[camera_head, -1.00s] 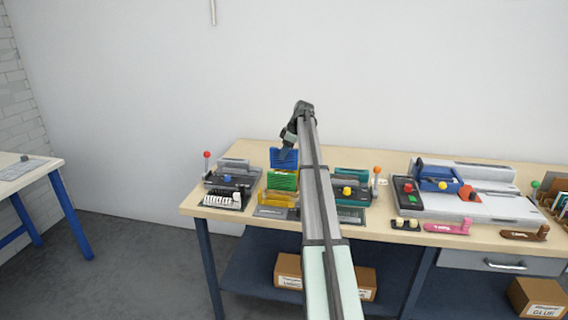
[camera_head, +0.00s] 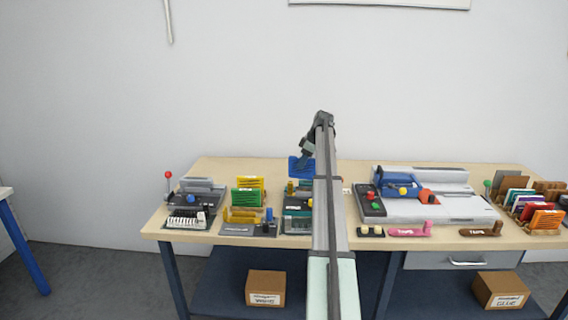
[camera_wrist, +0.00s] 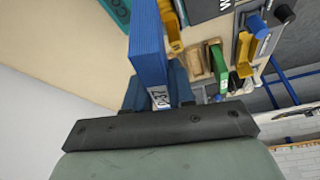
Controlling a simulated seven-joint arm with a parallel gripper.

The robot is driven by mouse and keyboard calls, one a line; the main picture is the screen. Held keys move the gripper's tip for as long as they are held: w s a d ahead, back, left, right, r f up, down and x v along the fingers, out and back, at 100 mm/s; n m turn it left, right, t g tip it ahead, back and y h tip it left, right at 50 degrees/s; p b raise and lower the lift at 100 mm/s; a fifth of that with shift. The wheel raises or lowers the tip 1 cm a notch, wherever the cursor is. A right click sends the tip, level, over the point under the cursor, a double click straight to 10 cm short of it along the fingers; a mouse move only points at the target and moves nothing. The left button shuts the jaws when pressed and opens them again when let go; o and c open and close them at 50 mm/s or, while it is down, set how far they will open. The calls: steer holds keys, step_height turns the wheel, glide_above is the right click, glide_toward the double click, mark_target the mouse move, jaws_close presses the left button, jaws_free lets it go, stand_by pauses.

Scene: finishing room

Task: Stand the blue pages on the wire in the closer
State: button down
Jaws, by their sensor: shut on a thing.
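My gripper (camera_head: 305,158) is shut on the blue pages (camera_head: 299,167) and holds them above the back of the bench. In the wrist view the blue pages (camera_wrist: 147,45) stick out from between the jaws, with a white label near the grip. A teal and dark machine (camera_head: 297,206) stands below and in front of them, partly hidden by my arm. A grey base with yellow holders and a blue knob (camera_head: 268,214) is to its left. I cannot tell for sure which is the closer, and no wire can be made out.
Green pages (camera_head: 249,198) and yellow pages (camera_head: 252,183) stand left of my gripper. A dark machine with a red-knobbed lever (camera_head: 194,193) is at the far left. A large grey-white machine (camera_head: 440,208) fills the right, beside racked coloured pages (camera_head: 520,200).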

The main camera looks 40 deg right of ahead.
mark_target(310, 177)
steer(key=s+d, duration=0.2)
steer(key=shift+s, duration=0.3)
steer(key=shift+a+n, duration=0.25)
steer(key=shift+n, duration=0.15)
steer(key=shift+s+a+n+g+y, duration=0.3)
steer(key=shift+n, duration=0.6)
steer(key=shift+f, duration=2.85)
steer(key=shift+f, duration=0.65)
steer(key=c, duration=1.2)
jaws_free()
steer(key=shift+c, duration=0.2)
steer(key=shift+r, duration=0.15)
steer(key=v, duration=1)
steer(key=shift+r, duration=0.4)
